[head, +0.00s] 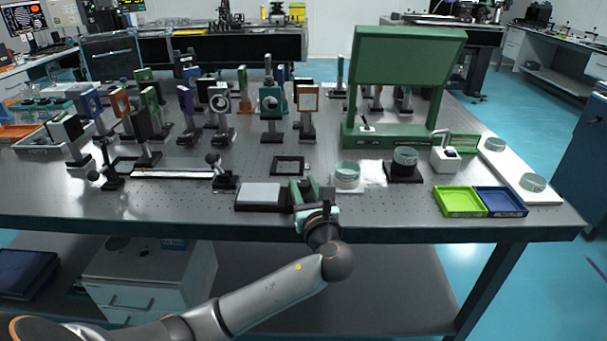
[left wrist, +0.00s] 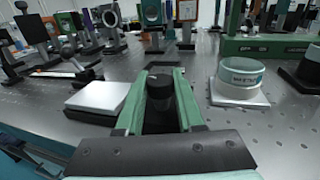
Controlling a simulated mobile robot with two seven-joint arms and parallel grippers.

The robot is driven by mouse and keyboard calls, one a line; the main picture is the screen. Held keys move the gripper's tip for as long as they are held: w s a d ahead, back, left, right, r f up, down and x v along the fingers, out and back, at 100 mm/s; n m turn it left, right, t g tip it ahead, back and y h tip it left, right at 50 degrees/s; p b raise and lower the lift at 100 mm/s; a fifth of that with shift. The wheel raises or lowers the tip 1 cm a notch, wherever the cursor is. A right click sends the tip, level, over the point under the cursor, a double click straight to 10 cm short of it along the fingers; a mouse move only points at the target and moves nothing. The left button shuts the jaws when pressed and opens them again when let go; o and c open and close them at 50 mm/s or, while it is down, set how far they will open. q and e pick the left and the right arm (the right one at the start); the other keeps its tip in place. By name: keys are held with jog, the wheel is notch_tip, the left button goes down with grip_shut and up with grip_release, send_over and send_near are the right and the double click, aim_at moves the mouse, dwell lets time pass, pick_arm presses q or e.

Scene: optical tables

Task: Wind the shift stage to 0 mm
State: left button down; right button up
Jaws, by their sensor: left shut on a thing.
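The shift stage appears to be the low block with a light grey top plate on a black base (head: 260,194) near the table's front edge. It also shows at the left in the left wrist view (left wrist: 99,96). My left gripper (head: 308,194) is just right of the block, low over the table. In the left wrist view its green fingers are shut on an upright black knob (left wrist: 159,92). The fingers hide the knob's sides and the link between knob and block. No millimetre scale is readable. My right gripper is out of view.
A glass disc on a white base (head: 347,175) stands close right of my left gripper. A black square frame (head: 289,165) lies behind it. A rail (head: 172,174), mounted optics and a green panel (head: 405,75) stand farther back. Green (head: 459,200) and blue trays lie right.

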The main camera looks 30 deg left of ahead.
pick_arm(q)
jog(key=n+g+y+p, duration=0.2)
jog(key=g, duration=0.1)
jog(key=shift+d+r+n+y, duration=0.1)
jog(key=shift+r+n+y, duration=0.05)
jog(key=shift+n+y, duration=0.2)
jog(key=n+g+y, duration=0.1)
jog(key=n+g, duration=0.1)
jog(key=g, duration=0.1)
jog(key=shift+w, duration=0.1)
jog(key=shift+f+n+g+y, duration=0.25)
jog(key=shift+n+g, duration=0.2)
jog(key=shift+g, duration=0.35)
jog(key=n+g+b, duration=0.1)
jog(key=n+g, duration=0.1)
jog(key=g, duration=0.1)
jog(key=shift+y+b, duration=0.3)
jog(key=shift+b, duration=0.05)
jog(key=shift+n+g+b, duration=0.6)
jog(key=shift+g, duration=0.4)
jog(key=shift+n+g+b, duration=0.7)
jog(key=shift+g+b, duration=0.2)
jog(key=shift+g, duration=0.2)
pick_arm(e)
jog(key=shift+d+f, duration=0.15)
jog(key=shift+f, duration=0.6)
pick_arm(q)
jog(key=shift+g, duration=0.3)
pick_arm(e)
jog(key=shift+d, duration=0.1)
